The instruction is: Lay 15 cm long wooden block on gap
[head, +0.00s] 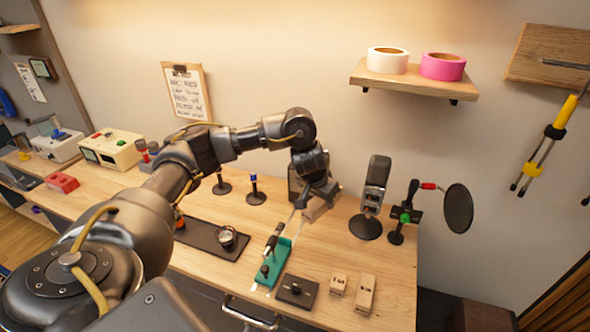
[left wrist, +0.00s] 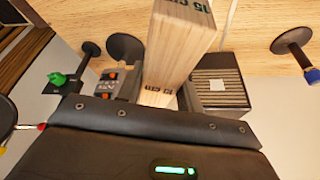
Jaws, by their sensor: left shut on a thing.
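The wooden block (left wrist: 180,45), marked "15 cm", shows large in the left wrist view, jutting out from my left gripper. In the head view a pale part of the block (head: 316,211) shows under my left gripper (head: 316,197), near the wall side of the workbench. The gripper is shut on the block. Its fingertips are mostly hidden by the hand and block. Two small wooden blocks, a shorter one (head: 338,285) and a longer one (head: 364,294), lie near the bench's front edge with a narrow gap between them. I cannot tell whether this is the task's gap.
A ribbed dark box (left wrist: 220,88) is close to the block. Bare bench (head: 335,250) shows between.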

